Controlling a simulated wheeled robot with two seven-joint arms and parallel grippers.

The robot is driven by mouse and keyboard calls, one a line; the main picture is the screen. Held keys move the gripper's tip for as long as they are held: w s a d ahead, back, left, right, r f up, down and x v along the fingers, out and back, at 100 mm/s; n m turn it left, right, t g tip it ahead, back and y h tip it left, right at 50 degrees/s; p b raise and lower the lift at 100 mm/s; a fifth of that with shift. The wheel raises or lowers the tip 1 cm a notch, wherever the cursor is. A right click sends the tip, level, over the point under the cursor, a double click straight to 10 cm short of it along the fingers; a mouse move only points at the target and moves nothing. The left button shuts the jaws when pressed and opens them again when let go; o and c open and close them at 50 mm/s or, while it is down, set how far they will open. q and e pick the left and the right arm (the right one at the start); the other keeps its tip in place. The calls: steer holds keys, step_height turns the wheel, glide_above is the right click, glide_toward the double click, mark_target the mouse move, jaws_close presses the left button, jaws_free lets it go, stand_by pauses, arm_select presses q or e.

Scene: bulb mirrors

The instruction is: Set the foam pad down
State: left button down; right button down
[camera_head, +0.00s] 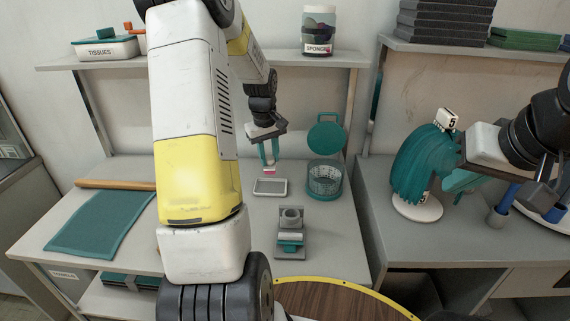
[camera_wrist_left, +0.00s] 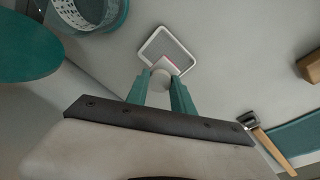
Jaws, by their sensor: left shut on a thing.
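My left gripper (camera_head: 268,162) is shut on a small pale foam pad (camera_head: 269,171) with a pinkish-red part. It holds the pad above a shallow white-rimmed tray (camera_head: 270,187) on the grey table. In the left wrist view, the teal fingertips (camera_wrist_left: 163,92) close on the pad's pale rounded end (camera_wrist_left: 160,80), and the tray (camera_wrist_left: 181,72) lies beyond it. The fingers hide part of the pad. My right gripper (camera_head: 490,147) is at the far right beside a teal draped thing (camera_head: 422,163) on a white round base; its fingertips are not clear.
A teal mesh basket (camera_head: 324,181) with its lid raised stands right of the tray. A grey and teal fixture (camera_head: 291,237) stands in front. A teal mat (camera_head: 100,222) and a wooden-handled tool (camera_head: 115,184) lie left. A shelf (camera_head: 290,60) runs behind.

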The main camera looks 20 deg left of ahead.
mark_target(270, 173)
arm_select(q)
steer(key=f, duration=0.6)
steer(key=shift+s+d, duration=0.1)
steer(key=shift+s, duration=0.2)
steer(key=shift+w+f, duration=0.3)
steer(key=shift+f, duration=0.1)
steer(key=c, duration=1.1)
jaws_free()
